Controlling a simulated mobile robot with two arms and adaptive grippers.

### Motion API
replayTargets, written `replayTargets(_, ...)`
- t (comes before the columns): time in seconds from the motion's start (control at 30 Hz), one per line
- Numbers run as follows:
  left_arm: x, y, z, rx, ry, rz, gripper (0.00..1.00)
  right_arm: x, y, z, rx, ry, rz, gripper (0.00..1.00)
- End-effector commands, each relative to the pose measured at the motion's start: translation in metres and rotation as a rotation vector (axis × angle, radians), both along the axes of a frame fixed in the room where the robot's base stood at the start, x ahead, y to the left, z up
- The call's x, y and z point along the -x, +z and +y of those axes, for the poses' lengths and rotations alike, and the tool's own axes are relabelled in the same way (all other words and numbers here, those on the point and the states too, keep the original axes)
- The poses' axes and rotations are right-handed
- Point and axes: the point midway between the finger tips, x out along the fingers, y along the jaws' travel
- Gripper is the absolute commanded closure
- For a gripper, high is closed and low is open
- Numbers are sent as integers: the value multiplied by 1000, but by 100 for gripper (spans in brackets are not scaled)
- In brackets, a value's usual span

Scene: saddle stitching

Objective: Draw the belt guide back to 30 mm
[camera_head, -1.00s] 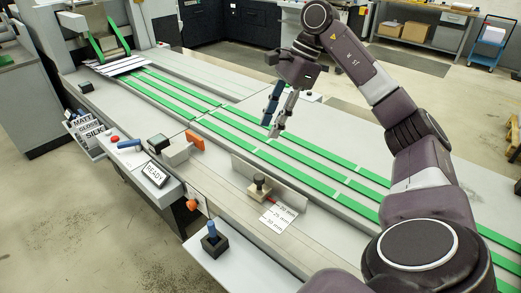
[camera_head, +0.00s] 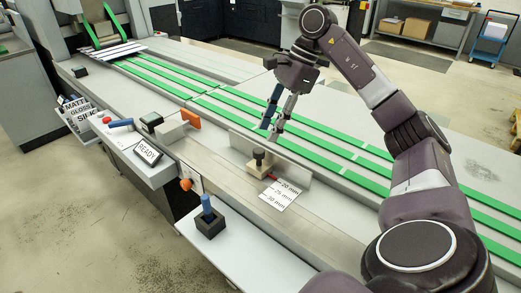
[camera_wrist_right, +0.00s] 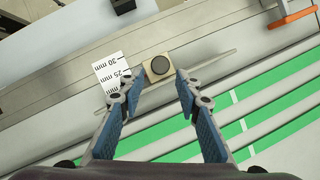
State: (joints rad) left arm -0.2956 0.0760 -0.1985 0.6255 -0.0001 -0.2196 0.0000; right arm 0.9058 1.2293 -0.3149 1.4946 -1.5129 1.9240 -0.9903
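The belt guide is a long pale plate (camera_head: 294,167) beside the green belts. Its beige block carries a black knob (camera_head: 259,155). A red pointer at the block is by the 20 mm end of the white scale card (camera_head: 279,195), marked 20, 25 and 30 mm. My right gripper (camera_head: 271,130) is open and empty above the belts, behind the guide. In the right wrist view the knob (camera_wrist_right: 158,67) lies just beyond and between the parted fingertips (camera_wrist_right: 157,84), which look apart from it. My left gripper is not in view.
Green belts (camera_head: 240,108) run along the machine behind the guide. An orange-tipped block (camera_head: 191,118), a READY display (camera_head: 148,152) and a holder with a blue-handled tool (camera_head: 210,222) stand to the left. The metal deck in front of the scale is clear.

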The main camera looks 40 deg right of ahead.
Motion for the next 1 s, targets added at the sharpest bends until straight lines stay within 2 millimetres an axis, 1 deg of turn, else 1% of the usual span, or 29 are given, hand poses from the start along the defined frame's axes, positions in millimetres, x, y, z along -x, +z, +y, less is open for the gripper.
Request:
replayTargets(0.2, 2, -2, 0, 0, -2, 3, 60, -5, -31, 12, -1, 2, 5, 69)
replayTargets(0.4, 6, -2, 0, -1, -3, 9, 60, -10, -56, 21, 0, 1, 4, 69)
replayTargets(0.57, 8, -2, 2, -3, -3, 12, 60, -12, -64, 24, -1, 0, 2, 69)
replayTargets(0.8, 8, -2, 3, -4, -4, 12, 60, -13, -65, 24, -1, -1, 1, 69)
replayTargets(0.83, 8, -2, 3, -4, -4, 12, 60, -13, -65, 24, 0, 0, 1, 70)
replayTargets(0.87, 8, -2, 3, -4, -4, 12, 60, -13, -65, 24, 0, 0, 1, 73)
replayTargets(1.0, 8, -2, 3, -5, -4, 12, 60, -13, -65, 24, 0, 0, 0, 89)
